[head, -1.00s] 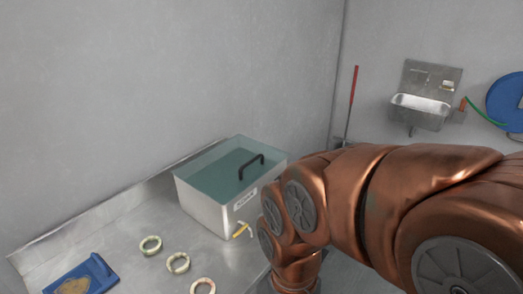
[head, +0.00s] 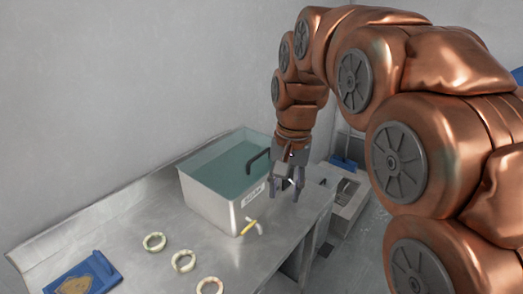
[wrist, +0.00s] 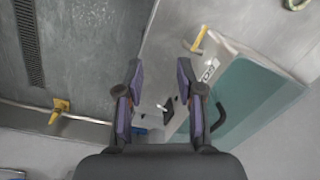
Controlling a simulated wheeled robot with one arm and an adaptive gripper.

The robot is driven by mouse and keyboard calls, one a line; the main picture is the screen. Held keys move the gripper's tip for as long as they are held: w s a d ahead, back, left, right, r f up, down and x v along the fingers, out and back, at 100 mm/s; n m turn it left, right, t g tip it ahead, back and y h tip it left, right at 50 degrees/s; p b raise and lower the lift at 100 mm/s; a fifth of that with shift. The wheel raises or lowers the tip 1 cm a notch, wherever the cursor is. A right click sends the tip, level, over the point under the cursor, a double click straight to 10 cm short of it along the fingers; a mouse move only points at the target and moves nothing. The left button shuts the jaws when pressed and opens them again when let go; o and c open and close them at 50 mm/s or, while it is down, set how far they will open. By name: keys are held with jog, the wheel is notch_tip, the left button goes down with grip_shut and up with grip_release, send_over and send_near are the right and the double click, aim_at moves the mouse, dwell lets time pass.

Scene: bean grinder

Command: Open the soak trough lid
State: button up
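The soak trough (head: 208,203) is a pale metal box with a label on its front, standing on the steel bench against the wall. Its teal see-through lid (head: 222,165) lies flat on top, with a dark bar handle (head: 256,160) near the right edge. My gripper (head: 286,198) points down just right of the trough, apart from the handle. In the wrist view my gripper (wrist: 160,72) has its two fingers spread with nothing held. The lid (wrist: 258,105) and handle (wrist: 219,116) show right of the fingers there; the right finger is close to the handle in the picture.
A yellow-handled tap (head: 249,226) sticks out low on the trough's front. Several pale rings, one of them a ring (head: 183,261), and a blue plaque (head: 84,276) lie on the steel bench (head: 135,235). A grey basin (head: 345,192) stands right of the bench.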

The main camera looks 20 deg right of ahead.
aim_at(261, 155)
jog(key=w+d+r+m+t+b, duration=0.1)
jog(key=w+r+m, duration=0.15)
jog(key=w, duration=0.65)
jog(key=w+r+m+t, duration=0.1)
jog(key=w+r+m, duration=0.15)
jog(key=w, duration=0.75)
jog(key=shift+w+a+f+p, duration=0.1)
jog(key=shift+w+f, duration=0.05)
jog(key=shift+f, duration=1.1)
jog(key=shift+w+a+f+p, duration=0.1)
jog(key=shift+w+f, duration=0.05)
jog(key=shift+f, duration=1.05)
jog(key=shift+w+a+f+p, duration=0.1)
jog(key=shift+w+f, duration=0.05)
jog(key=shift+f, duration=1.1)
grip_shut()
